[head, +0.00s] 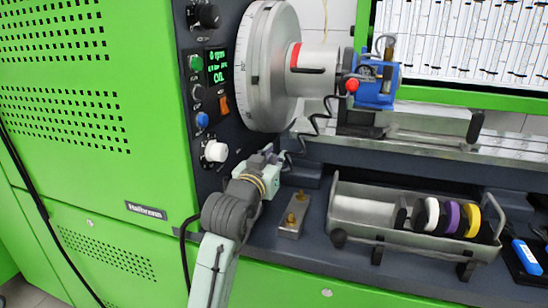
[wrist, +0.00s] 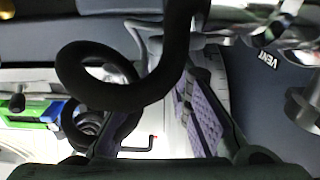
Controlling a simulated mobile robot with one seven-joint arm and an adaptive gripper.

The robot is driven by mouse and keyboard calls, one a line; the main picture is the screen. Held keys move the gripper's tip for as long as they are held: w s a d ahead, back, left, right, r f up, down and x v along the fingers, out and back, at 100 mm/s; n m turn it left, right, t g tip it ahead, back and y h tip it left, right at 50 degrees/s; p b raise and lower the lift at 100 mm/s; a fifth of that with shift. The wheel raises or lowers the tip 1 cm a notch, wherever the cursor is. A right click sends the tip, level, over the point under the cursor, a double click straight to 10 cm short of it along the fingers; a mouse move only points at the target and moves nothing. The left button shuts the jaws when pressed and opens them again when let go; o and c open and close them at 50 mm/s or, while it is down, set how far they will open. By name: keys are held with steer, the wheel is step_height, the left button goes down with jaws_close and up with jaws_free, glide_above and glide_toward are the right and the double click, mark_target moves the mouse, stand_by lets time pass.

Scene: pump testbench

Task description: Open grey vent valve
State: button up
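In the wrist view a white "VENT" label (wrist: 270,60) lies on a dark panel at the right. A shiny grey metal part (wrist: 238,22), perhaps the vent valve, shows beside it at the top; its handle position cannot be told. My gripper (wrist: 172,45) has its two fingers apart, with pale purple pads. A thick black cable loop crosses in front and hides much of the space between the tips. In the head view my gripper (head: 272,155) is low beside the control panel, below the big grey disc. I cannot make out the vent valve there.
The control panel has a white knob (head: 215,151), a blue button (head: 202,119) and a green display (head: 217,66). A large grey disc (head: 262,85) and black coiled cable (head: 326,104) are close above my gripper. A metal tray (head: 365,205) with coloured rings stands right.

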jaws_close()
stand_by(0.5)
steer(key=shift+w+d+n+t+y+p, duration=0.2)
steer(key=shift+n+y+p, duration=0.2)
steer(key=shift+y, duration=0.3)
steer(key=shift+w+d+n+t+y+p, duration=0.15)
steer(key=shift+w+n+y+p, duration=0.1)
steer(key=shift+n+y, duration=0.4)
steer(key=shift+w+d+n+t+y+p, duration=0.2)
steer(key=shift+n+y+p, duration=0.15)
steer(key=shift+y, duration=0.4)
steer(key=shift+o, duration=2.2)
jaws_free()
